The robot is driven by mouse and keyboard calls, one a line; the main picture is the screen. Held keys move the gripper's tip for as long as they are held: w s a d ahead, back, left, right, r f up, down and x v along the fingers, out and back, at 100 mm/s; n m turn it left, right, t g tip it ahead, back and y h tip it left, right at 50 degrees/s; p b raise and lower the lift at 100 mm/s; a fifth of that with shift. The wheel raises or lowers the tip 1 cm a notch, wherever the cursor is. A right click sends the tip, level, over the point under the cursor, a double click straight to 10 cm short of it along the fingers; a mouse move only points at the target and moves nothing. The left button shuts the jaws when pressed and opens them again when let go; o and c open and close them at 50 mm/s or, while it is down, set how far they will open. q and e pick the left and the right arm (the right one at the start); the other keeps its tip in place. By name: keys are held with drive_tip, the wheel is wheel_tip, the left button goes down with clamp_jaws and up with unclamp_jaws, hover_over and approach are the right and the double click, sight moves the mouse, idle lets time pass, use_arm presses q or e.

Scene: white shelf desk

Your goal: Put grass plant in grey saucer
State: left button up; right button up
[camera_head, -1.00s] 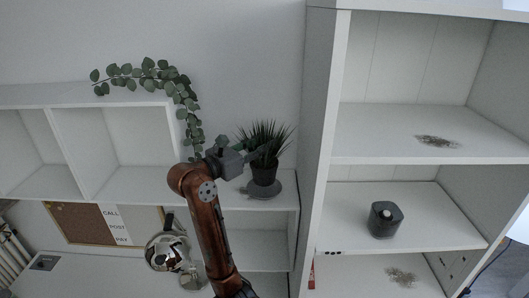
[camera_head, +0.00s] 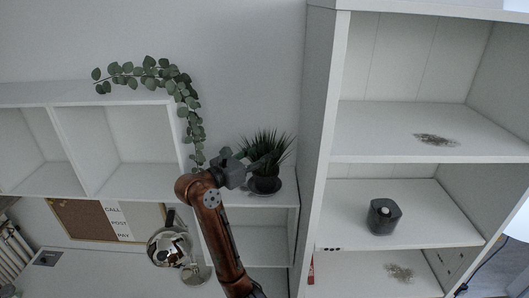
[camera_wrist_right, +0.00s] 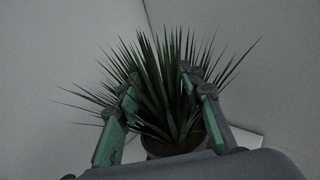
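The grass plant (camera_head: 266,146) has spiky dark green leaves and a dark pot. In the head view its pot is low in the grey saucer (camera_head: 280,187) on top of the white shelf and looks upright. My right gripper (camera_head: 252,165) reaches the plant from the left. In the right wrist view my right gripper's fingers (camera_wrist_right: 160,100) lie on both sides of the plant (camera_wrist_right: 172,80), closed around it. The pot (camera_wrist_right: 172,150) shows between them, partly hidden by the gripper body. The saucer is not clear there. My left gripper is not in view.
A tall white shelf unit (camera_head: 316,120) stands close to the right of the plant. A black device (camera_head: 383,216) sits on its middle shelf. A trailing leafy vine (camera_head: 180,85) hangs left of my arm. A shiny metal lamp (camera_head: 170,247) is below left.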

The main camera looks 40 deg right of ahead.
drive_tip(key=shift+o, duration=1)
drive_tip(key=shift+r, duration=0.1)
drive_tip(key=shift+a, duration=0.3)
drive_tip(key=s+a+b, duration=0.1)
drive_tip(key=a+b, duration=0.1)
drive_tip(key=a, duration=0.9)
drive_tip(key=shift+a+b, duration=0.25)
drive_tip(key=shift+b, duration=0.1)
